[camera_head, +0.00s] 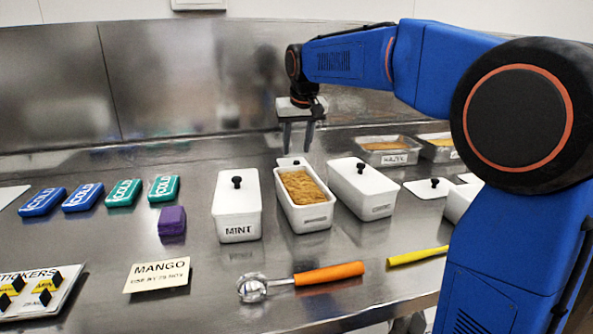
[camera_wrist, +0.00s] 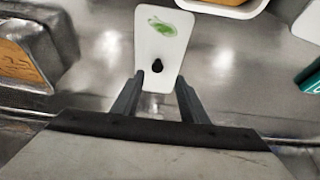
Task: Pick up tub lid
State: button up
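A white tub lid (camera_head: 288,162) with a black knob lies on the steel counter just behind an open white tub (camera_head: 303,219) of orange-brown filling. In the wrist view the same lid (camera_wrist: 158,45) shows a green mark beside its knob. My gripper (camera_head: 297,150) is open and empty, pointing down above and behind this lid. In the wrist view my gripper's fingertips (camera_wrist: 161,82) are spread, with the lid's near end and knob between and beyond them. Another white lid (camera_head: 415,189) with a black knob lies farther right.
Lidded white tubs stand left, marked MINT (camera_head: 237,215), and right (camera_head: 362,190) of the open tub. Metal pans (camera_head: 388,158) are at the back right. Cold packs (camera_head: 123,193), a purple block (camera_head: 172,221) and an orange-handled scoop (camera_head: 328,274) lie left and in front.

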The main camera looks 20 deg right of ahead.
aim_at(297, 161)
jog(key=shift+d+x, duration=0.15)
jog(key=shift+x, duration=1.2)
jog(key=shift+d+x, duration=0.15)
jog(key=shift+x, duration=1.15)
jog(key=shift+s, duration=0.15)
grip_shut()
